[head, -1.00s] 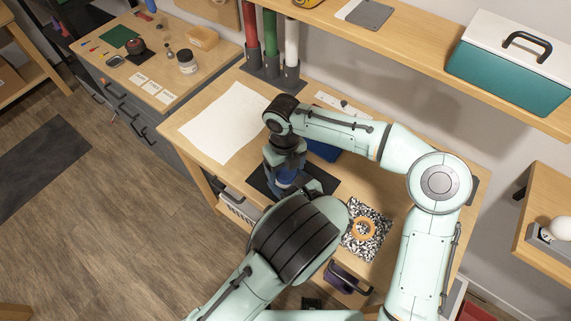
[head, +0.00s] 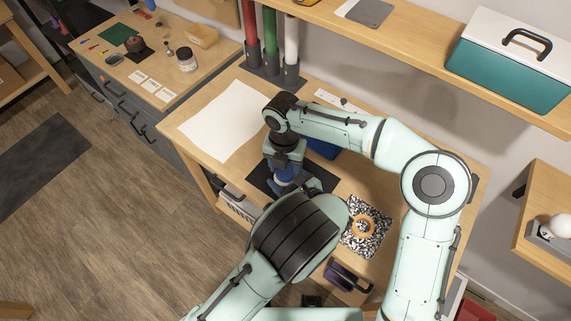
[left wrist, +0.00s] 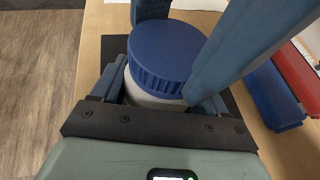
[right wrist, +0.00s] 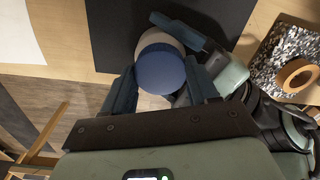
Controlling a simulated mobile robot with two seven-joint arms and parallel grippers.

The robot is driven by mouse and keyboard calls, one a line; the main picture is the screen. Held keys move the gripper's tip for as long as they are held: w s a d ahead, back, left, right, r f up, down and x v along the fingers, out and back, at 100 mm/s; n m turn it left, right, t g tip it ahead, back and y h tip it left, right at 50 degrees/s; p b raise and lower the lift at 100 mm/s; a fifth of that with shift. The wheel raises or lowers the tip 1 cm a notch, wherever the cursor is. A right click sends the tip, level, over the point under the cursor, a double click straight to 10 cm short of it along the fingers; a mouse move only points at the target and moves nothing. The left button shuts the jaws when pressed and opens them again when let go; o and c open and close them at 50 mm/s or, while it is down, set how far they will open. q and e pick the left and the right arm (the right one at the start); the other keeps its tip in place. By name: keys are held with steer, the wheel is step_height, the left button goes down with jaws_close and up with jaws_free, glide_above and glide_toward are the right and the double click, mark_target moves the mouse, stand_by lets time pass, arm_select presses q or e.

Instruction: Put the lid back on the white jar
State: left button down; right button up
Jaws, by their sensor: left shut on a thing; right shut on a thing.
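The white jar (left wrist: 150,97) stands over the dark mat (head: 262,180) on the worktable. Its blue lid (left wrist: 165,52) is on top of the jar mouth; I cannot tell how tightly it sits. My left gripper (left wrist: 165,88) is shut on the jar body, below the lid. My right gripper (right wrist: 161,70) comes from above and is shut on the lid, with a finger on each side. In the right wrist view the lid (right wrist: 160,72) hides most of the jar. In the head view my arms hide much of both grippers.
A white sheet (head: 226,120) lies left of the mat. A speckled pad (head: 378,225) with an orange ring (head: 361,226) lies to the right. Blue and red bins (left wrist: 275,95) stand close beside the jar. A shelf (head: 400,50) overhangs the back.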

steer(key=o, duration=1.2)
steer(key=shift+c, duration=0.2)
steer(key=shift+d, duration=0.15)
steer(key=shift+r, duration=2.3)
steer(key=shift+a, duration=0.2)
steer(key=shift+c, duration=0.3)
